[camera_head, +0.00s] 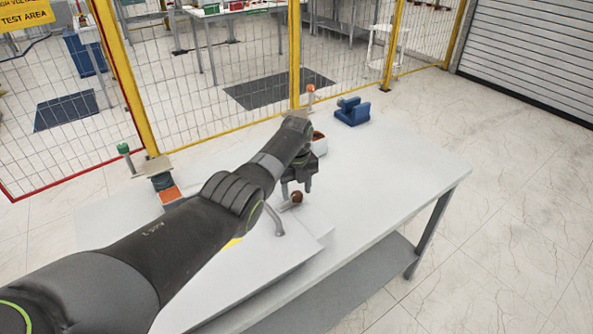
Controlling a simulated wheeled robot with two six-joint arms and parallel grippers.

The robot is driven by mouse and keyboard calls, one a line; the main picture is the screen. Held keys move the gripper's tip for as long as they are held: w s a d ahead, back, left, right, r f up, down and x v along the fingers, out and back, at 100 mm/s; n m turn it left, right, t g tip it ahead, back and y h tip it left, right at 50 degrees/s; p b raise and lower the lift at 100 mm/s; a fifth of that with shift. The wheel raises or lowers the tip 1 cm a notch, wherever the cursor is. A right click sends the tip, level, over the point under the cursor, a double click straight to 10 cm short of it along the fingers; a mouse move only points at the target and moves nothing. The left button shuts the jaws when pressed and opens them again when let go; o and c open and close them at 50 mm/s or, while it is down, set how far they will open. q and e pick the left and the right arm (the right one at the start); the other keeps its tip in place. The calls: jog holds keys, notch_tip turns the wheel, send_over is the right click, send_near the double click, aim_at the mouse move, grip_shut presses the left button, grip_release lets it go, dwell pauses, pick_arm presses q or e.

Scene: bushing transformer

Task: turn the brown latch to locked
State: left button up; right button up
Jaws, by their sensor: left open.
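A brown round knob (297,198), which looks like the brown latch, sits at the right end of a white box (245,268) on the table. A grey bent handle (277,222) stands just left of and nearer than the knob. My left gripper (298,188) points down right at the knob, its fingers open. I cannot tell whether the fingers touch the knob or only overlap it in view. My left arm hides much of the box's far side. My right gripper is not in view.
The white table (400,170) is clear to the right. An orange block (170,195) lies left of my arm. Yellow-framed fencing (225,65) runs behind the table.

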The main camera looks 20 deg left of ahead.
aim_at(296, 193)
pick_arm(q)
notch_tip(296, 193, up, 17)
jog(key=b, duration=0.2)
dwell(0.5)
